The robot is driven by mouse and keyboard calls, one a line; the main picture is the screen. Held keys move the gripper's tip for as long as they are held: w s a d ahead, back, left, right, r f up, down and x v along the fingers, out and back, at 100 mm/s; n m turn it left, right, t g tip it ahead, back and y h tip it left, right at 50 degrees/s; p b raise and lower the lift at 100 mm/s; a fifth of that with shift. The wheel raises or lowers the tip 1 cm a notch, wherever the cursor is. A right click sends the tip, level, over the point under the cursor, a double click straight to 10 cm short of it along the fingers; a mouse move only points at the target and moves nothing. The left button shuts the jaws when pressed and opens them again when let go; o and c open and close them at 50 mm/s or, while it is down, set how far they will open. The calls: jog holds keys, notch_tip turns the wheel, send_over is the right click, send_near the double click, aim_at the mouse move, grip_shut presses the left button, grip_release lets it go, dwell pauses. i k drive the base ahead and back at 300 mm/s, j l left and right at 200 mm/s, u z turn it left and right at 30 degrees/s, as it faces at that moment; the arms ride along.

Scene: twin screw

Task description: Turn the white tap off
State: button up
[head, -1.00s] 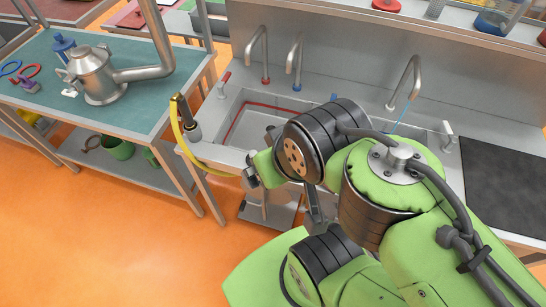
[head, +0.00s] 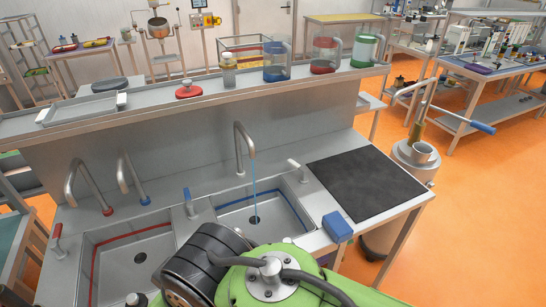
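The white tap lever (head: 297,165) stands on the counter behind the right basin, at its right corner, and is tilted to the left. The tall steel spout (head: 240,140) is left of it. A thin blue stream of water (head: 254,200) runs from this spout into the right basin (head: 285,222), which has a blue line around its inside. My green and black arm covers the bottom middle of the view, in front of the basins. My gripper is not in view, so its state is hidden.
A blue-handled lever (head: 188,200) stands between the basins, and a red-handled lever (head: 57,236) at the far left. Two more spouts (head: 125,175) rise behind the left basin (head: 128,262). A blue block (head: 337,226) sits on the front rim. A black mat (head: 367,184) lies to the right.

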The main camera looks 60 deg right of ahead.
aim_at(305, 172)
jog(key=z, duration=2.3)
jog(key=i+l+u, duration=0.1)
jog(key=l, duration=0.25)
jog(key=i+l+u, duration=0.2)
jog(key=l, duration=0.5)
jog(key=i, duration=0.1)
